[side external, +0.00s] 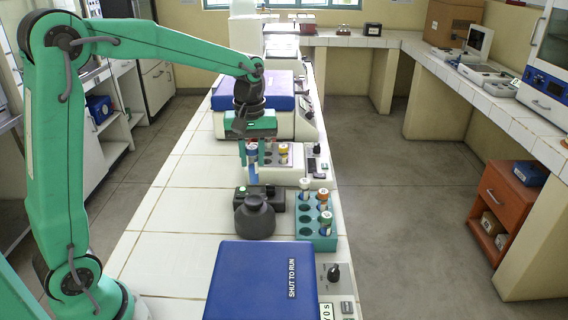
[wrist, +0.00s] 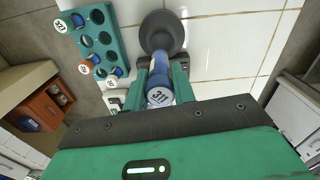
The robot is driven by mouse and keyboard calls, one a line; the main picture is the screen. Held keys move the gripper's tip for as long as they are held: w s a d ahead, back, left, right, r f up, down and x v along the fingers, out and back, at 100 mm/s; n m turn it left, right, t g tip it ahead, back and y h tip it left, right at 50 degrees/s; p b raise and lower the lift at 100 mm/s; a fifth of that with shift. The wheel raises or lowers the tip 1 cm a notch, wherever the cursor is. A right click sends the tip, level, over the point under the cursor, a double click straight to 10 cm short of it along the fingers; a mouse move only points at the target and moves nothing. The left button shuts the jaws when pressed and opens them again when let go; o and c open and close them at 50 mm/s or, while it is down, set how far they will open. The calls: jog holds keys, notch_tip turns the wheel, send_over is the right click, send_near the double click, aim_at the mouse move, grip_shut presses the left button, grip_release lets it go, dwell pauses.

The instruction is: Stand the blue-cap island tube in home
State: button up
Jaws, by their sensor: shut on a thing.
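My gripper (wrist: 160,85) is shut on a blue tube (wrist: 158,68) with a white, numbered cap top, seen in the wrist view. In the side view the gripper (side external: 254,160) hangs above the bench at the left end of the white block unit, and part of the blue tube (side external: 252,173) shows below and between the fingers. The tube's lower end is partly hidden. The teal rack (side external: 303,231) stands nearer the camera, to the right, with several capped tubes and several empty holes. It also shows at upper left in the wrist view (wrist: 107,17). Which spot is home is not marked.
A black mixer (side external: 255,218) with a round top stands beside the rack. A blue-lidded device (side external: 262,285) fills the near bench. The tiled bench left of the mixer is clear.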

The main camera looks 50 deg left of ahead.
send_over(314, 220)
jog(key=s+a, duration=0.1)
jog(key=a, duration=0.1)
notch_tip(314, 220, down, 2)
jog(key=f, duration=0.1)
jog(key=shift+s+d+r, duration=0.1)
jog(key=shift+r, duration=0.1)
jog(key=shift+f, duration=0.1)
jog(key=shift+f, duration=2.8)
jog(key=shift+f, duration=0.75)
jog(key=shift+f, duration=0.35)
jog(key=shift+f, duration=0.25)
jog(key=shift+f, duration=1.3)
jog(key=shift+f, duration=0.2)
